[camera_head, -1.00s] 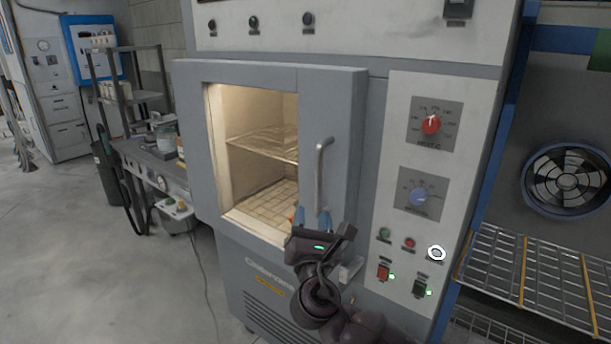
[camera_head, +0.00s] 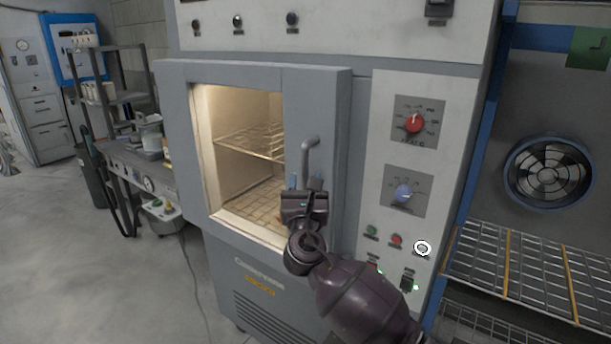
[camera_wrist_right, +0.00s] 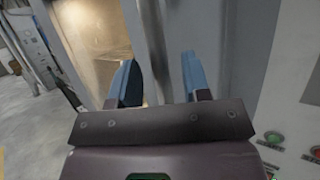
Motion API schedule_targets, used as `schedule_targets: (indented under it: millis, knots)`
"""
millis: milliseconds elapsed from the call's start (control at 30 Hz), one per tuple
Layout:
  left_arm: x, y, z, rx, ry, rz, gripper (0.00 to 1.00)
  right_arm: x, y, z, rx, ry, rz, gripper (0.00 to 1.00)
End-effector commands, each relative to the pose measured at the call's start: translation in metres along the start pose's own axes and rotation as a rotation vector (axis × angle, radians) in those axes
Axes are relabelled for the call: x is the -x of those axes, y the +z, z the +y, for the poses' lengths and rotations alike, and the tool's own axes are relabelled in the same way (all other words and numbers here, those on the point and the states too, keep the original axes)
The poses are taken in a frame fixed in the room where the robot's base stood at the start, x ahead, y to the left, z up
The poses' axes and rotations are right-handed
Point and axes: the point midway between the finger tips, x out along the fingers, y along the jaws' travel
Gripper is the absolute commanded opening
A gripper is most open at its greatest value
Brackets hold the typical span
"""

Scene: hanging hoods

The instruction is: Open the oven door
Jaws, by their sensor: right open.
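The oven door (camera_head: 335,130) is a grey frame around a window with a lit chamber and wire rack behind it. It appears shut against the oven front. Its vertical metal handle (camera_head: 307,155) is on the door's right side. My right gripper (camera_head: 304,183) is open at the handle's lower part, its body hiding the handle's bottom end. In the wrist view, the handle (camera_wrist_right: 154,45) runs between the two blue fingers (camera_wrist_right: 162,80), nearer the left one. I cannot tell whether a finger touches it. My left gripper is not in view.
A control panel (camera_head: 375,105) with a red knob (camera_head: 414,122), a blue knob (camera_head: 403,194) and several buttons is right of the door. A wire shelf (camera_head: 530,270) and fan (camera_head: 548,173) are farther right. A bench (camera_head: 135,170) stands left. The floor (camera_head: 90,270) at front left is clear.

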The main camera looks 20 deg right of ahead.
Motion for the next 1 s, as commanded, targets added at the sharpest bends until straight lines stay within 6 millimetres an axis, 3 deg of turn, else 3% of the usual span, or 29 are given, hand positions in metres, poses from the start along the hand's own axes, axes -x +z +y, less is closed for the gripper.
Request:
schedule_targets:
  millis: [200, 533, 567, 833, 1000]
  knots:
    - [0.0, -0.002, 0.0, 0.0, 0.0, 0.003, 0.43, -0.018, -0.001, 0.0, 0.002, 0.0, 0.0, 0.43]
    - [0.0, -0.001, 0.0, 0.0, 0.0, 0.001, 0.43, -0.021, 0.0, 0.0, 0.0, 0.0, 0.0, 0.43]
    - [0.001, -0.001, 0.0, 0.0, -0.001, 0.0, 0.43, -0.021, 0.0, 0.0, 0.0, 0.0, 0.001, 0.42]
    - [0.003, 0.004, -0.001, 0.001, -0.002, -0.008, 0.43, -0.021, -0.001, 0.0, 0.0, 0.0, 0.001, 0.01]
    - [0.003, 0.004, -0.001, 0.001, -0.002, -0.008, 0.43, -0.021, -0.001, 0.0, 0.0, 0.0, 0.001, 0.0]
